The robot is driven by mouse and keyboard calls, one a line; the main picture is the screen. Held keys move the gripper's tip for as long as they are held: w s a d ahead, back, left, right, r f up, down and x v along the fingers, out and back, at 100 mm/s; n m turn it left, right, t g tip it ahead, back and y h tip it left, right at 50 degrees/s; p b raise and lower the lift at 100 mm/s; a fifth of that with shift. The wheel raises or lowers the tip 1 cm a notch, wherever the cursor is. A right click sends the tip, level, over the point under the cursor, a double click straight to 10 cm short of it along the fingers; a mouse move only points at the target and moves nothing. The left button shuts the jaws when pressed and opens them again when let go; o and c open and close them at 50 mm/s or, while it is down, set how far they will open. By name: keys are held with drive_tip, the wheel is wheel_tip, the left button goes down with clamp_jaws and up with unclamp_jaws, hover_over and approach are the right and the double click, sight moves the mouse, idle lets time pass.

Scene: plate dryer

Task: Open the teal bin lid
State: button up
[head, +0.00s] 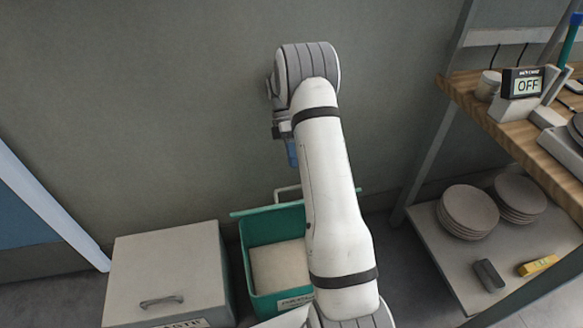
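The teal bin (247,270) stands on the floor against the wall, partly hidden behind my arm. Its top is open and a pale surface shows inside. The teal lid (258,210) shows as a thin edge along the back of the bin, standing up, with a pale handle (287,189) above it. My gripper (292,153) is mostly hidden behind my arm; a blue part of it points down, above the lid and apart from it. Its fingers are not clear, and I cannot tell whether they are open or shut.
A closed grey bin (170,262) with a handle stands left of the teal bin. At right, a wooden worktop (470,95) carries a display reading OFF (522,83). The lower shelf (455,262) holds stacked plates (467,210), a dark object and a yellow one. The wall above the bins is clear.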

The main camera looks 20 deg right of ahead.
drive_tip(key=d+t+h, duration=0.1)
drive_tip(key=d, duration=0.2)
drive_tip(key=d+f+m+t+h, duration=0.1)
drive_tip(key=d, duration=0.3)
drive_tip(key=s+d+f+m+t+h+b, duration=0.1)
drive_tip(key=d+h, duration=0.1)
drive_tip(key=d, duration=0.2)
drive_tip(key=shift+t, duration=0.3)
clamp_jaws()
drive_tip(key=d+m+t+h+b, duration=0.1)
drive_tip(key=d+t+h, duration=0.2)
drive_tip(key=d+t, duration=0.35)
drive_tip(key=s+a+n+t+y+b, duration=0.1)
drive_tip(key=s+a+t+y+b, duration=0.1)
drive_tip(key=s+a+y, duration=0.45)
drive_tip(key=s+a+n+t+y+b, duration=0.1)
drive_tip(key=s+a+t+y, duration=0.25)
drive_tip(key=a, duration=0.55)
drive_tip(key=shift+g, duration=0.5)
drive_tip(key=b+x, duration=0.5)
drive_tip(key=x, duration=0.2)
drive_tip(key=shift+w+f, duration=0.25)
drive_tip(key=shift+f, duration=0.05)
drive_tip(key=shift+w+a+f+b, duration=0.15)
drive_tip(key=shift+w+f+b, duration=0.15)
drive_tip(key=shift+w+f, duration=0.1)
